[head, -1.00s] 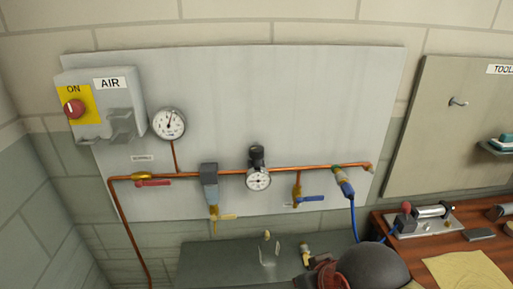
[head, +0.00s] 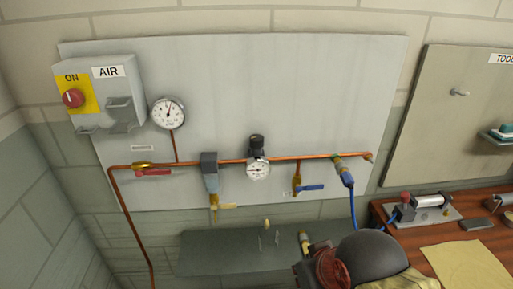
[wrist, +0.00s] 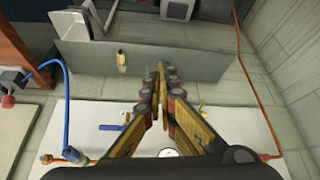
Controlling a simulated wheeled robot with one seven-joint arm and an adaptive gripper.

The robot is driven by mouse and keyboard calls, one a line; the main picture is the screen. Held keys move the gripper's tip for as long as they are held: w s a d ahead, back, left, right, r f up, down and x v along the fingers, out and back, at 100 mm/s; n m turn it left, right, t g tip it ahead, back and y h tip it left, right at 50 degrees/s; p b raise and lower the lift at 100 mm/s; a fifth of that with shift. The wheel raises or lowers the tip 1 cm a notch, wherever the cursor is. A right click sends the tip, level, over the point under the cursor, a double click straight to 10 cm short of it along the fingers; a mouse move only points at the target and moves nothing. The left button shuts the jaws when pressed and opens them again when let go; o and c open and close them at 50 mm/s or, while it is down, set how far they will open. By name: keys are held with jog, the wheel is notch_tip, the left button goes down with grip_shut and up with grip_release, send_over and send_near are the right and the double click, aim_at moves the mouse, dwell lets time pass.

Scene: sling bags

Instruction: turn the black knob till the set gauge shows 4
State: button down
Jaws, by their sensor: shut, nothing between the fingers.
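The black knob (head: 256,142) stands on top of the small set gauge (head: 258,170), on the copper pipe at the middle of the panel. The set gauge has a white dial, and its needle is too small to read. In the wrist view, my gripper (wrist: 160,72) is shut and empty, its fingertips together over the grey surface below the panel. A white round dial (wrist: 168,152) shows partly behind the gripper base there. The knob cannot be made out in the wrist view. My gripper's fingers cannot be made out in the head view.
A larger gauge (head: 168,112) and an ON switch box (head: 103,95) are at the panel's left. Red (head: 153,172) and blue (head: 311,188) valve handles flank the set gauge. A blue hose (head: 352,210) hangs at right.

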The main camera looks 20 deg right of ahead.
aim_at(257, 137)
jog(key=c, duration=2.6)
grip_release()
